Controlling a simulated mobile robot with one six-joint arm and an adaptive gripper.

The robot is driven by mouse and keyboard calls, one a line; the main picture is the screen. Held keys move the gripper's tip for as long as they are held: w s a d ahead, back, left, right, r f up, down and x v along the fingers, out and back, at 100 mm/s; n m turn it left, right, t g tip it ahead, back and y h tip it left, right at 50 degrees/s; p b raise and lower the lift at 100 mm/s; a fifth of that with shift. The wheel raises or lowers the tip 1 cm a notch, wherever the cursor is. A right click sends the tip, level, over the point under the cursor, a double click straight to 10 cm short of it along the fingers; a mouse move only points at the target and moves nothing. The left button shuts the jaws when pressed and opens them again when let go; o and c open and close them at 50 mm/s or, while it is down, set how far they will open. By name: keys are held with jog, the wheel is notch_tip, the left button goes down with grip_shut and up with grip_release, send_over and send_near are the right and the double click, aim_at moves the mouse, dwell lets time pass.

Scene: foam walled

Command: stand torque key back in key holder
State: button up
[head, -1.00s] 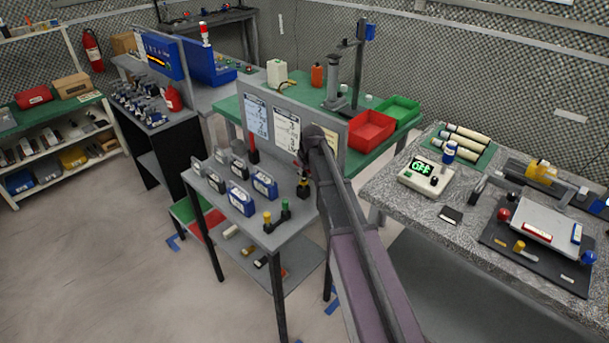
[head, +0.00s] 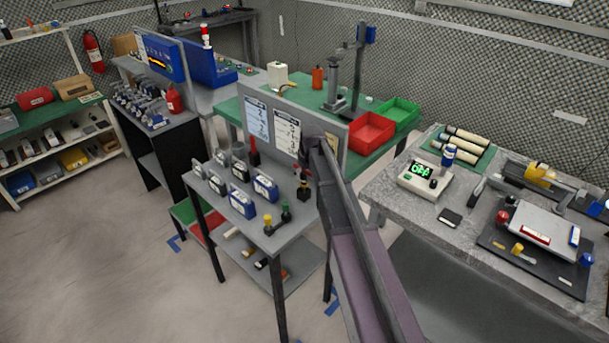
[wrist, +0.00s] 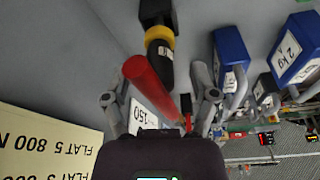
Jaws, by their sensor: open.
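A black handle with a yellow collar (wrist: 159,37), which looks like the torque key, stands upright in a small black block (wrist: 156,10) that looks like the key holder. It shows in the head view as a dark upright piece (head: 304,191) near the right side of the grey bench. My gripper (wrist: 160,100) is open in the wrist view, its fingers apart, with the handle's free end just beyond them. A slanted red rod (wrist: 148,85) also shows between the fingers; I cannot tell whether it touches them.
Blue weights (wrist: 230,46) stand to the right in the wrist view, several on the grey bench. An upright panel with cards (head: 257,119) backs the bench. A piece with yellow and green tops (head: 277,222) stands at the front. A grey workbench (head: 455,225) is to the right.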

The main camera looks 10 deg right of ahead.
jog(key=shift+w+a+r+p+v, duration=0.15)
jog(key=shift+w+p+v, duration=0.2)
jog(key=shift+p+v, duration=1.3)
jog(key=shift+w+a+r+p+v, duration=0.15)
jog(key=shift+w+p+v, duration=0.25)
jog(key=shift+p+v, duration=1.15)
jog(key=shift+w+a+p+v, duration=0.1)
jog(key=shift+w+p+v, duration=0.25)
jog(key=shift+p+v, duration=1.3)
jog(key=s+d+m+g+h, duration=0.1)
jog(key=s+m, duration=0.3)
jog(key=s, duration=2.4)
jog(key=shift+s+f+g, duration=0.25)
jog(key=shift+s+g, duration=0.05)
jog(key=shift+g, duration=0.5)
